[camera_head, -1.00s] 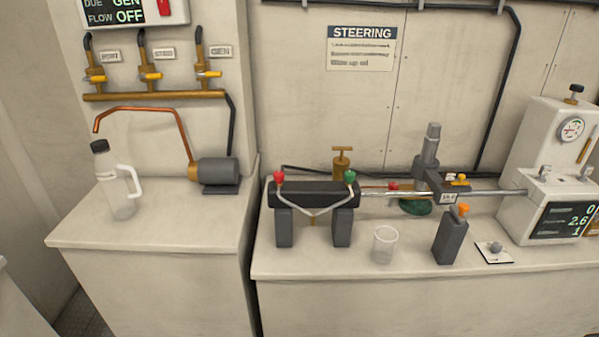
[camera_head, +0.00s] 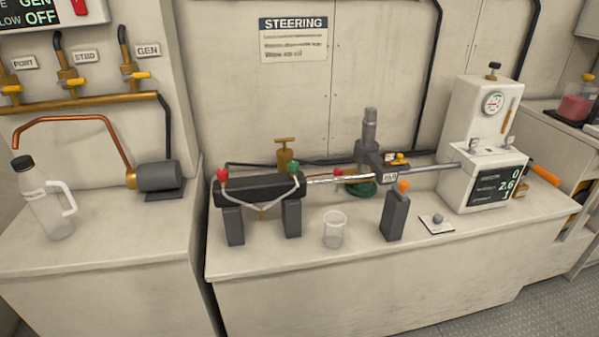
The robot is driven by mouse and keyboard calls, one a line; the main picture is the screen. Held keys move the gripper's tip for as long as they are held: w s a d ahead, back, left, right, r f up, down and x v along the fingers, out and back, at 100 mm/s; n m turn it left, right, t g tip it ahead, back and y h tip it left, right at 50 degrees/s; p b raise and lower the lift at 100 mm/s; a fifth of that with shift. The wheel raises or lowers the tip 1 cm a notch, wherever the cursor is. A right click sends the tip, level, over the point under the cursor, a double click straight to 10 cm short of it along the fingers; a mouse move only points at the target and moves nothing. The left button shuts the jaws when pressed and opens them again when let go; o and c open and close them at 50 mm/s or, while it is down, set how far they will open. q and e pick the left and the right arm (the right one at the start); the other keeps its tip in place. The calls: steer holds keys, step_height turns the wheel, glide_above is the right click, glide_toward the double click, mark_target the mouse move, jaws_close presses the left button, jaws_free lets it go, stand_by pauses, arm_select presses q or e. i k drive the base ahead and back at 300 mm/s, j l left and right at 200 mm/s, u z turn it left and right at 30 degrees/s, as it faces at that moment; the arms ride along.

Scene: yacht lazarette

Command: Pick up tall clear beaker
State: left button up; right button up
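A clear beaker (camera_head: 335,230) stands upright and looks empty on the right-hand white counter, near its front edge. It is between the dark cylinder assembly on two grey blocks and a dark grey box with an orange knob. It is the only clear beaker I can make out. Neither of my grippers shows in the head view.
The dark cylinder assembly (camera_head: 260,189) stands left of the beaker, the grey box (camera_head: 395,213) right of it. A white gauge unit (camera_head: 484,165) stands farther right. A clear jug (camera_head: 45,204) stands on the left counter (camera_head: 100,244). Grey floor (camera_head: 480,320) lies front right.

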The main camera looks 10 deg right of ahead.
mark_target(334, 221)
steer(key=i+j, duration=0.25)
steer(key=i, duration=0.2)
steer(key=i+j, duration=0.3)
steer(key=i+z, duration=0.05)
steer(key=i, duration=0.1)
